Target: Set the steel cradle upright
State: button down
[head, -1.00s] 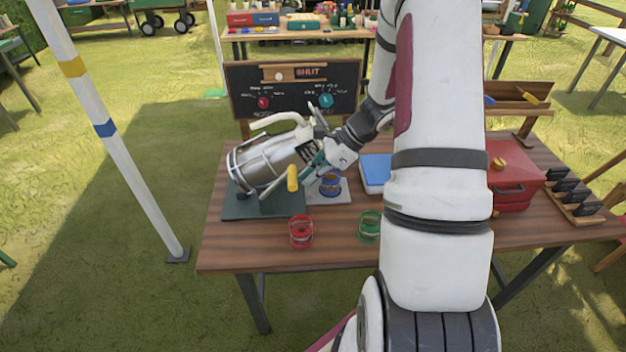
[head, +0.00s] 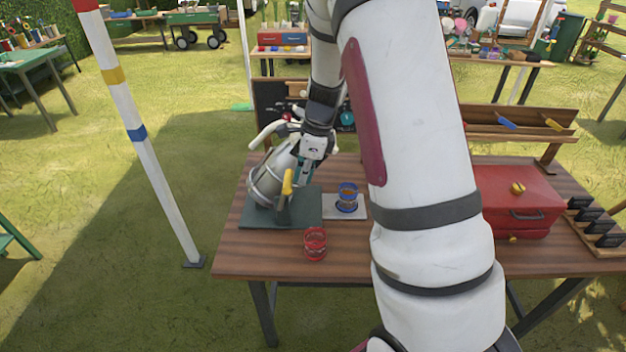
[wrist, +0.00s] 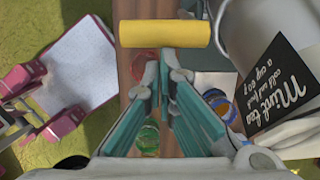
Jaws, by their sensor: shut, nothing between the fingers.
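The steel cradle (head: 253,188) stands on a dark green board (head: 300,212) at the table's left and holds a large steel jug (head: 270,180). Cradle and jug lean to the right in the head view. The cradle's yellow grip (head: 288,182) juts toward the table's front; in the wrist view the grip (wrist: 165,33) lies crosswise just beyond my fingertips. My gripper (head: 300,178) is beside the jug, close to the grip. Its teal fingers (wrist: 165,65) are together and empty. My arm hides part of the jug's upper right.
A blue cup (head: 347,195) stands on a pale mat right of the board. A red cup (head: 315,243) stands in front. A red toolbox (head: 520,200) is at right. A chalkboard (head: 270,98) stands behind. A mint tea card (wrist: 283,88) is beside the jug.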

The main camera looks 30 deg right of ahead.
aim_at(288, 179)
jog(key=shift+w+a+r+g+h, duration=0.3)
jog(key=shift+w+a+h, duration=0.25)
jog(key=shift+a, duration=0.25)
jog(key=shift+w+a+r+g+h, duration=0.3)
jog(key=shift+w+a+h, duration=0.2)
jog(key=shift+a, duration=0.25)
jog(key=w+a+g+h+b, duration=0.1)
jog(key=w+a+h, duration=0.1)
jog(key=a, duration=0.3)
jog(key=shift+w+a+g, duration=0.2)
jog(key=shift+w+g, duration=0.2)
jog(key=shift+w, duration=0.4)
jog(key=shift+w+a+h, duration=0.1)
jog(key=shift+a+h, duration=0.05)
jog(key=shift+h, duration=0.1)
